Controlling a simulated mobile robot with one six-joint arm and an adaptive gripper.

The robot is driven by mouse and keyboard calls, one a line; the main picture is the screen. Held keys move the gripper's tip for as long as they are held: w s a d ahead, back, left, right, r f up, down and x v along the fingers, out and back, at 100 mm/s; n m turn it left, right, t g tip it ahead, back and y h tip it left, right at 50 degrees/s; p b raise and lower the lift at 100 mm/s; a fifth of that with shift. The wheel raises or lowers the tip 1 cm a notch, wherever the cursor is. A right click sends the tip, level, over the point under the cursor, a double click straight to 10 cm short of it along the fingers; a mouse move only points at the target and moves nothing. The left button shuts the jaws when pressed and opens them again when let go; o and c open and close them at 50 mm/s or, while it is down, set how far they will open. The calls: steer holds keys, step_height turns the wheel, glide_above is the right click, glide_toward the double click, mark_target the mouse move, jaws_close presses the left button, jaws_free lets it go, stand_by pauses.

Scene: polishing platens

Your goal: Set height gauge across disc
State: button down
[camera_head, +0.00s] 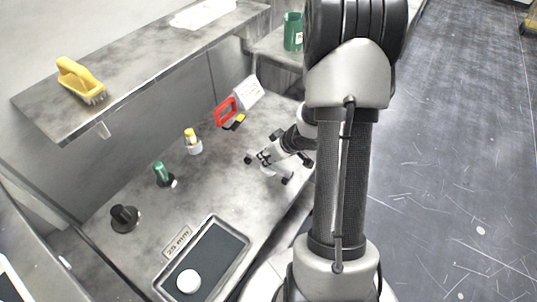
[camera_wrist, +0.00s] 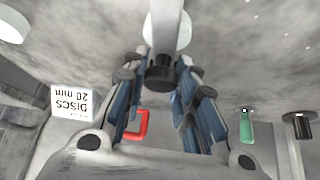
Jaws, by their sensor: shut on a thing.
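My gripper (camera_head: 268,160) is low over the middle right of the bench. In the wrist view its blue-padded fingers (camera_wrist: 163,105) are shut on a pale grey bar with a black cylindrical end (camera_wrist: 160,74), which looks like the height gauge. A white round disc-like shape (camera_wrist: 154,32) shows behind that bar, partly hidden by it. I cannot tell whether the gauge touches it. Another white disc (camera_head: 188,281) lies on the dark tray (camera_head: 240,266) at the front, beside a "25 mm" label (camera_head: 177,242).
A "20 mm discs" sign (camera_wrist: 72,104) and a red-handled item (camera_head: 226,111) stand near the bench's back. A yellow-topped bottle (camera_head: 193,145), green-handled item (camera_head: 161,174) and black knob (camera_head: 123,218) line the left side. A shelf (camera_head: 150,65) with a yellow brush (camera_head: 80,79) overhangs.

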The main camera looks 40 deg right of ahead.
steer(key=shift+f, duration=0.25)
stand_by(0.3)
steer(key=c, duration=1.2)
jaws_free()
steer(key=a+v, duration=0.1)
steer(key=v, duration=1.1)
steer(key=shift+d, duration=0.45)
